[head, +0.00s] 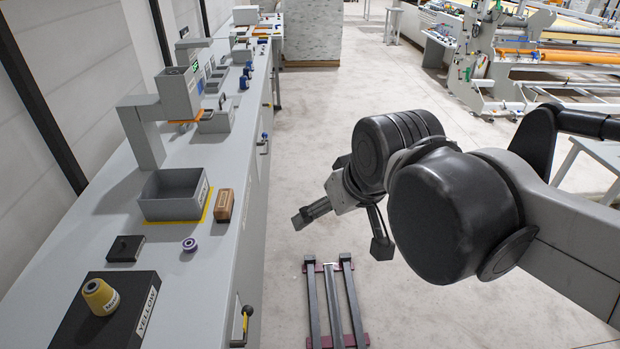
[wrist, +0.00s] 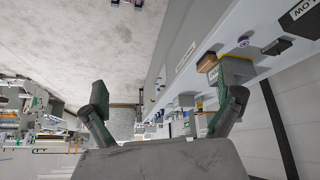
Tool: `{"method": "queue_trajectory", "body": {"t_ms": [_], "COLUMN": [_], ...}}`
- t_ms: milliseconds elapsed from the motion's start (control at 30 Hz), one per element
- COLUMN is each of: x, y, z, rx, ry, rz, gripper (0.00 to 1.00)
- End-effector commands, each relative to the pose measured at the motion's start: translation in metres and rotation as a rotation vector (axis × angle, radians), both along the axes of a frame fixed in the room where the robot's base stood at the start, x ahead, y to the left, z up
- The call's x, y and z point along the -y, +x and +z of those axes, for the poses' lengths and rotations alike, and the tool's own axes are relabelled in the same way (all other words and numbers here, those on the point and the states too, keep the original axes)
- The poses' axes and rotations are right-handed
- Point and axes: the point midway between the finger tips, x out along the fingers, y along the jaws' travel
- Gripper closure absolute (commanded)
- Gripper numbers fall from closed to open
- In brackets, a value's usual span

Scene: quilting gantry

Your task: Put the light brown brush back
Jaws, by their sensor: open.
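The light brown brush (head: 223,206), a small block with a label on its side, lies on the grey counter near its right edge. It is just right of an open grey bin (head: 172,207), by the yellow strip along the bin's base. The brush also shows in the wrist view (wrist: 207,61), with the bin (wrist: 232,71) beside it. My gripper (head: 342,233) is open and empty, over the aisle floor to the right of the counter and apart from the brush. Its two fingers are spread wide in the wrist view (wrist: 166,97).
On the counter (head: 180,262) are a purple-and-white spool (head: 189,245), a small black block (head: 126,248) and a yellow cone (head: 99,296) on a black stand labelled YELLOW. A grey machine (head: 160,105) stands behind the bin.

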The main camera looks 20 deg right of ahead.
Motion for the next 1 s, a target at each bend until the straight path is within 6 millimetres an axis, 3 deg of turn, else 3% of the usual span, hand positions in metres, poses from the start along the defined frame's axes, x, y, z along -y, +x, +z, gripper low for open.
{"method": "queue_trajectory", "body": {"t_ms": [100, 267, 667, 1000], "x": [0.007, 0.011, 0.012, 0.012], "y": [-0.021, -0.034, -0.035, -0.035], "z": [-0.012, -0.021, -0.024, -0.063], "rx": [0.03, 0.053, 0.058, 0.058], "ry": [0.027, 0.048, 0.052, 0.051], "rz": [-0.063, -0.11, -0.119, -0.118], "gripper": [0.0, 0.0, 0.0, 0.0]}}
